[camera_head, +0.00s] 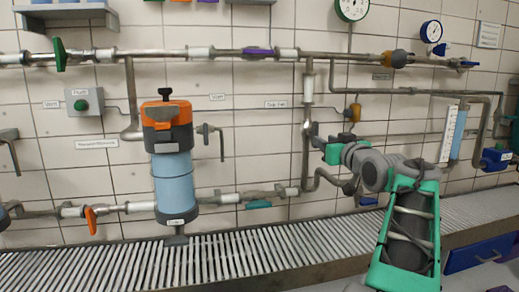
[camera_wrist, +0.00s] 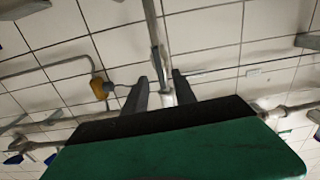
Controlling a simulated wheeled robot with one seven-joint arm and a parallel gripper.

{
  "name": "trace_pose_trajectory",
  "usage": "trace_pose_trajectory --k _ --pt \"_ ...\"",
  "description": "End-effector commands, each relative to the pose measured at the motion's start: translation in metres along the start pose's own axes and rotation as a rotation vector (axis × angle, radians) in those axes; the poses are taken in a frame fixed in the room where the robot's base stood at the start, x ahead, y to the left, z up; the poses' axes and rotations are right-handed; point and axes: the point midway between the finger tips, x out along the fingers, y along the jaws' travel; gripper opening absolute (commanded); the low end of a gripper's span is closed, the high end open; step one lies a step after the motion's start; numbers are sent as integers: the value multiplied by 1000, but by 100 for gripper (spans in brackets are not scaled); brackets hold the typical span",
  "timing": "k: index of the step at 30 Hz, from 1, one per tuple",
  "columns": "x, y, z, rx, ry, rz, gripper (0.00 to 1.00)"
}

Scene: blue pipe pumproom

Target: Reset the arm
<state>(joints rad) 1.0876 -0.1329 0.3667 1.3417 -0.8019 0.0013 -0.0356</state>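My arm, green and grey, rises at the right of the head view and bends left toward the tiled wall. My gripper (camera_head: 316,136) is at its left end, in front of or beside the vertical pipe (camera_head: 307,105). The wrist view shows the two dark fingers of my gripper (camera_wrist: 160,80) standing apart, with a vertical pipe (camera_wrist: 157,42) seen between and beyond them. I cannot tell how far the pipe is from the fingers. Nothing is seen held. The green gripper body fills the lower part of the wrist view.
Pipes run along the wall, with an upper pipe (camera_head: 150,53) and lower branches. A blue-and-orange filter vessel (camera_head: 173,180) stands at left.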

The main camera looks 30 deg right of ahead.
Motion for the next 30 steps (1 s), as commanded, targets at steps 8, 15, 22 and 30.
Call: trace_pose_trajectory --k 8,15,22,30 --pt "0 -156 0 48 -355 -124 33" --pt "-134 -306 52 -19 -885 -246 33" --pt "-268 -335 91 -146 -1225 -278 33" --pt "-287 -334 106 -165 -1272 -273 33"
